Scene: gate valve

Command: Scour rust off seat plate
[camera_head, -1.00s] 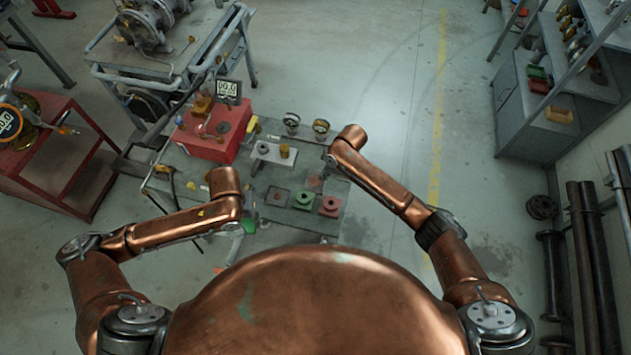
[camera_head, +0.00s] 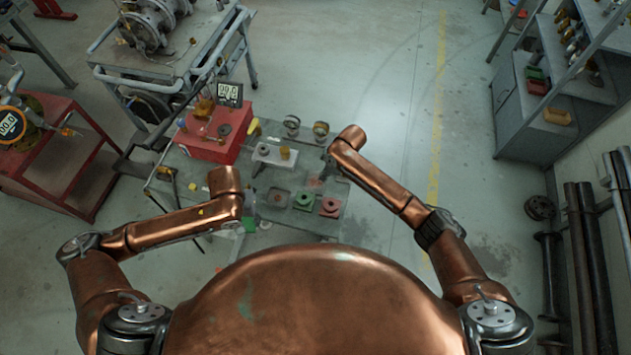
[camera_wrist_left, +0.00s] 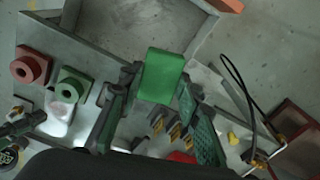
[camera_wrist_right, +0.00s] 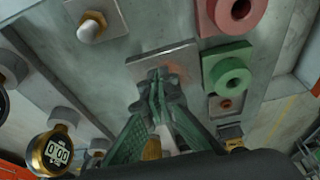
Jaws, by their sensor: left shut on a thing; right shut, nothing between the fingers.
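My left gripper (camera_wrist_left: 160,88) is shut on a green block (camera_wrist_left: 160,75), held between its fingers. In the head view my left forearm mostly hides that gripper; a bit of green (camera_head: 249,221) shows beside it at the bench's near left. A square grey plate (camera_wrist_right: 180,55) with an orange rust stain lies on the bench; it looks like the seat plate. My right gripper (camera_wrist_right: 157,78) is shut and empty, its tips overlapping the plate's near edge. I cannot tell whether they touch it.
A green flanged piece (camera_wrist_right: 229,72) and a red one (camera_wrist_right: 237,12) stand beside the plate. A smaller square plate with a rusty hole (camera_wrist_right: 225,104) is nearby. Gauges (camera_head: 320,129) and a red box (camera_head: 215,140) stand at the bench's back. Open floor (camera_head: 385,120) lies right.

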